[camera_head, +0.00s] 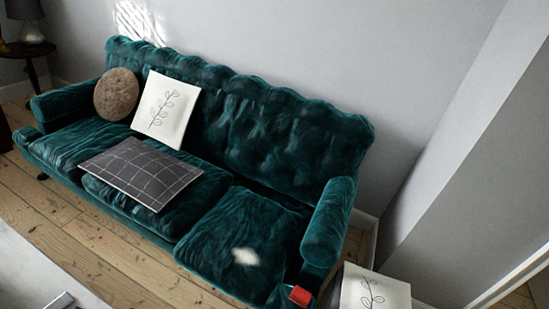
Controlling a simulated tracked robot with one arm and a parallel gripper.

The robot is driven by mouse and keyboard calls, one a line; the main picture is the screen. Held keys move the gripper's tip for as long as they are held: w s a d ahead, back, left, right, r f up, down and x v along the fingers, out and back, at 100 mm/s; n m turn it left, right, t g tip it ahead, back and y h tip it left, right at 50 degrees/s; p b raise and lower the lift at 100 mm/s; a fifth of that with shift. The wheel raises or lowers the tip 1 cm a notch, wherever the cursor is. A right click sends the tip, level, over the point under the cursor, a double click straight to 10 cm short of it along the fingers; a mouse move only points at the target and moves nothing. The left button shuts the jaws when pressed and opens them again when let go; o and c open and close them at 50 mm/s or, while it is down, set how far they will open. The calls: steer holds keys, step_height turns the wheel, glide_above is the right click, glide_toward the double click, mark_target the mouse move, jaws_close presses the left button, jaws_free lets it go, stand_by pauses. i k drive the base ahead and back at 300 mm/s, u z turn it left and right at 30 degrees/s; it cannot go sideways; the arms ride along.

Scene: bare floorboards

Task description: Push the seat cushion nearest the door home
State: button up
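A dark green velvet sofa (285,140) with a tufted back stands along the grey wall, seen at a tilt. It has three seat cushions. The right seat cushion (240,230) is closest to the white door frame (508,284) at the lower right. Its front edge juts out past the middle cushion (180,205), and a dark strip shows between its rear edge and the backrest. A pale patch lies on its top. My gripper is not clearly visible, so its state cannot be seen.
A grey checked cushion (142,172) lies on the seats. A white leaf-print pillow (166,110) and a round brown pillow (117,94) lean on the back. A red object (300,295) is near the right armrest (329,222). Another leaf-print pillow (375,290) is beside it. A pale surface (35,275) fills the lower left.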

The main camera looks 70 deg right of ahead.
mark_target(244, 246)
steer(key=z, duration=1.6)
